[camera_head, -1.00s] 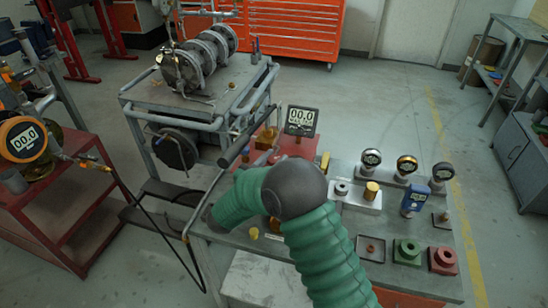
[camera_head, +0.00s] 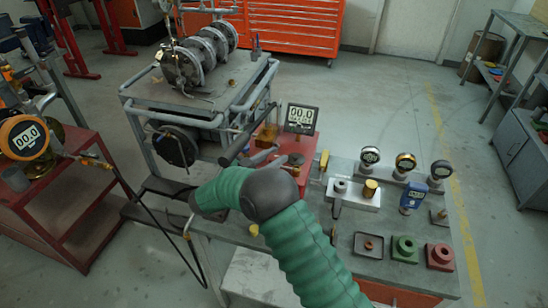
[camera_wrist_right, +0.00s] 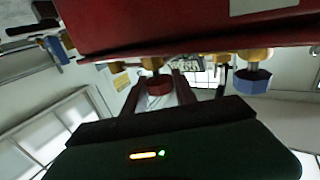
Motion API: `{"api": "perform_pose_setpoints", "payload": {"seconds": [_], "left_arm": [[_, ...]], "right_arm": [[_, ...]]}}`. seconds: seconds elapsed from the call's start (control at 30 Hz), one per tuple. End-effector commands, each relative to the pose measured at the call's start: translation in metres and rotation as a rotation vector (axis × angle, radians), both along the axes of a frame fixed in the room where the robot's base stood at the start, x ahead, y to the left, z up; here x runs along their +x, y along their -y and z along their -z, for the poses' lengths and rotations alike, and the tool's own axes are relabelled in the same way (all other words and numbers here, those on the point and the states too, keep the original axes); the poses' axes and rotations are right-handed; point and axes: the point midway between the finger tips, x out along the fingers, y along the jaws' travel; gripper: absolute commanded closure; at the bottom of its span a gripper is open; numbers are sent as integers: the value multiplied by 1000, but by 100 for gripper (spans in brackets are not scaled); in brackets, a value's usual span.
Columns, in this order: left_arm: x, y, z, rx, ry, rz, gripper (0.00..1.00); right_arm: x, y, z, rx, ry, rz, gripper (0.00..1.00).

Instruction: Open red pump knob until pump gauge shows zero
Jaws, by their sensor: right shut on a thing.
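In the right wrist view, a red knob (camera_wrist_right: 155,87) hangs on a brass stem under a red body (camera_wrist_right: 180,25). My right gripper (camera_wrist_right: 158,92) is shut on this knob, one finger on each side. A blue knob (camera_wrist_right: 252,80) hangs to its right, apart from the gripper. In the head view, my green right arm hides the gripper and the knob. A dark digital gauge (camera_head: 300,117) stands at the red pump (camera_head: 305,155) and its main line reads 00.0. My left gripper is not in view.
The grey bench carries a square tray (camera_head: 368,244), a green block (camera_head: 404,249), a red block (camera_head: 439,257) and several small gauges. An orange gauge (camera_head: 23,138) on the left also reads 00.0. A wheeled pipe rig (camera_head: 200,90) stands behind. Floor at right is clear.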

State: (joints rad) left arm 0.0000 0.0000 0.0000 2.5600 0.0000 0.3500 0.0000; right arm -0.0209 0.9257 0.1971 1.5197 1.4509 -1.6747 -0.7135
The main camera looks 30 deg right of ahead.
Motion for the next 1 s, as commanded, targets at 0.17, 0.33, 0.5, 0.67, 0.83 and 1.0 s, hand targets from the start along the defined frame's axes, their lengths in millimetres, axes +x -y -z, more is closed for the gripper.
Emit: {"api": "perform_pose_setpoints", "payload": {"seconds": [0.17, 0.33, 0.5, 0.67, 0.83, 1.0], "left_arm": [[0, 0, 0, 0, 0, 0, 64], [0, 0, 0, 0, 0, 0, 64], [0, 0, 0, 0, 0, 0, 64], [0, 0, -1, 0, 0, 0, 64], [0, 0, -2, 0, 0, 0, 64], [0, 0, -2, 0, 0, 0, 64]], "right_arm": [[1, -1, -1, -2, 2, -3, 48], [0, 0, -1, -1, 1, -2, 45], [0, -2, -1, -1, 1, -2, 45], [-3, -23, -1, 0, 1, -6, 45], [-10, -71, 1, 0, 0, -7, 45], [-18, -120, 1, -1, 1, -6, 45]]}}
